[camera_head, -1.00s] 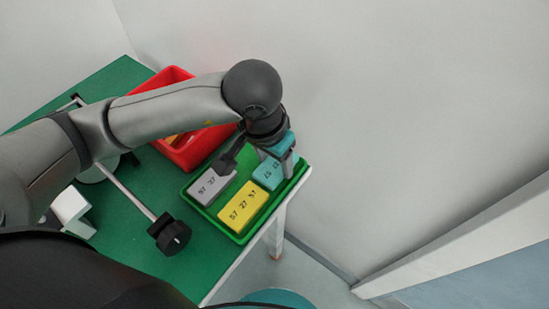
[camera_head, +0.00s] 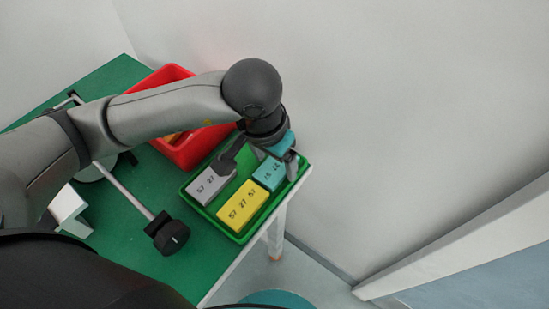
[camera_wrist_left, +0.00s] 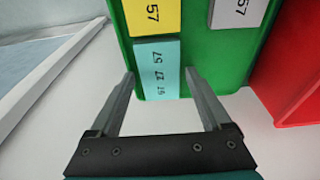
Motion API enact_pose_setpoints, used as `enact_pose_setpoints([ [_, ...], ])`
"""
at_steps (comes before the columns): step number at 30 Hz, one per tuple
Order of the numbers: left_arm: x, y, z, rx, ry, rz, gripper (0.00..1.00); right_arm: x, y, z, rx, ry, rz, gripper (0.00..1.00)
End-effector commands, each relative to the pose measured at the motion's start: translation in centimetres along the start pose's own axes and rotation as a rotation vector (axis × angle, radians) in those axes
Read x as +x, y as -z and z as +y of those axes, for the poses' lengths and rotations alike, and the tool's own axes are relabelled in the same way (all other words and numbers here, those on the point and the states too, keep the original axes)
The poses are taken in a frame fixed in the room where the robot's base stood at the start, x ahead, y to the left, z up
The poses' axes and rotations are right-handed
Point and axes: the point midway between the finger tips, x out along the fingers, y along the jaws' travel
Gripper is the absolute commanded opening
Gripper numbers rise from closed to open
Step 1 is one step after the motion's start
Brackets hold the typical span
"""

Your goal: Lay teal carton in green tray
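The teal carton (camera_head: 268,175) lies in the green tray (camera_head: 242,240), at its right end beside the yellow carton. In the left wrist view the teal carton (camera_wrist_left: 158,70) is flat, printed with dark numbers, near the wall of the green tray (camera_wrist_left: 215,88). My left gripper (camera_head: 274,165) is over that end of the tray, partly covering the carton. In the left wrist view my left gripper (camera_wrist_left: 159,76) is open, its fingers apart on either side of the carton with gaps. My right gripper is not in view.
A yellow carton (camera_head: 243,205) and a grey carton (camera_head: 210,186) share the tray. A red bin (camera_head: 165,76) stands behind it. A rod with a black knob (camera_head: 168,234) and a white block (camera_head: 70,208) are on the green table (camera_head: 120,195). A wall is close behind.

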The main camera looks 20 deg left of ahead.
Motion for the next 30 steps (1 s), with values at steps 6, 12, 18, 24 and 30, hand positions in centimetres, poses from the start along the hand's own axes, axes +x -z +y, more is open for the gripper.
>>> enact_pose_setpoints([
  [6,0.0,0.0,0.0,0.000,0.000,0.000,0.96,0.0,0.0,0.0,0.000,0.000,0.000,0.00],
  [12,0.0,0.0,0.0,0.000,0.000,0.000,0.96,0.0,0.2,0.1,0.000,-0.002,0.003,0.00],
  [18,0.0,0.0,0.0,0.000,0.000,0.000,0.96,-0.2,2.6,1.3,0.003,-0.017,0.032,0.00],
  [24,-2.5,0.2,0.0,0.001,0.001,0.005,0.96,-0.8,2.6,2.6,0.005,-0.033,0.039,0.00],
  [30,-7.5,0.2,-0.1,0.001,0.002,0.006,0.96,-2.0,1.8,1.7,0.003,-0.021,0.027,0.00],
])
